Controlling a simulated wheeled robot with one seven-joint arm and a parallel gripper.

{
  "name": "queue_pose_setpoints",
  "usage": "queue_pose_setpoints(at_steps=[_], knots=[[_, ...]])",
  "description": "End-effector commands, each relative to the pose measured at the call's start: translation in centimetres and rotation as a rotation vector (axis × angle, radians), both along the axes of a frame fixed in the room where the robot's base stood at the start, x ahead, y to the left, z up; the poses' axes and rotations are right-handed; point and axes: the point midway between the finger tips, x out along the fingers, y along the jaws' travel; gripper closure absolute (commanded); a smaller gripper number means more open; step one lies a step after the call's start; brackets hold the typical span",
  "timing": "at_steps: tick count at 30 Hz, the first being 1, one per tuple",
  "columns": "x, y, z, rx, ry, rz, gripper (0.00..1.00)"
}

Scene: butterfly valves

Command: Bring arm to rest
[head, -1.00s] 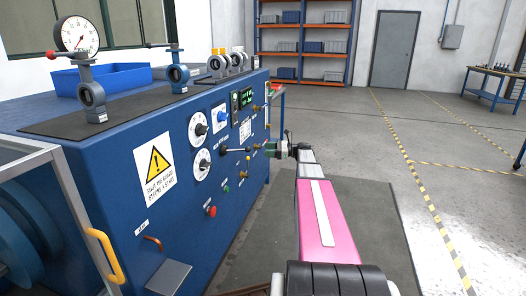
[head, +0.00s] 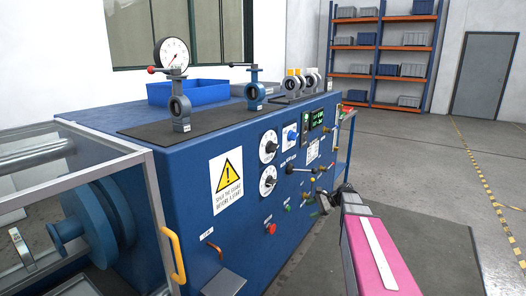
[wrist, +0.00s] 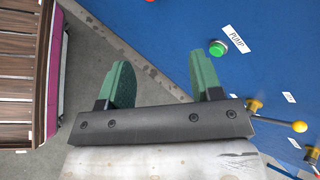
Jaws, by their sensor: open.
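My arm, with a pink link, reaches forward from the lower right in the head view, beside the blue machine (head: 190,225). My gripper (head: 335,196) is at its far end, close to the machine's front panel and partly hidden by my arm. In the wrist view my gripper (wrist: 160,82) shows two green fingers spread apart with nothing between them. The blue panel lies beyond the right finger. A green button (wrist: 218,47) beside a PUMP label and a yellow-knobbed lever (wrist: 299,126) are on it.
Butterfly valves (head: 181,108) and a blue bin (head: 188,92) stand on the machine top. A yellow handle (head: 174,255) and a guard frame are at the left. Orange shelving (head: 384,50) and a grey door (head: 484,75) are at the back. Floor at the right is clear.

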Motion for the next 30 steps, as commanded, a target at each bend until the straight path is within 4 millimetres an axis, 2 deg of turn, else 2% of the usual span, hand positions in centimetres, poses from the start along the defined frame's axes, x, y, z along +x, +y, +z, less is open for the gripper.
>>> queue_pose_setpoints(at_steps=[1,6,9,12,15,21,30], knots=[[-3.2,1.8,-1.3,-0.096,-0.034,0.070,0.41],[-10.4,4.5,-5.3,-0.421,-0.166,0.350,0.41],[-14.4,5.1,-6.8,-0.596,-0.239,0.546,0.41],[-17.7,5.1,-7.6,-0.740,-0.303,0.736,0.41],[-19.9,4.8,-8.0,-0.846,-0.348,0.894,0.41],[-21.5,4.4,-8.1,-0.942,-0.389,1.052,0.41],[-21.4,4.3,-8.1,-0.948,-0.390,1.062,0.41]])
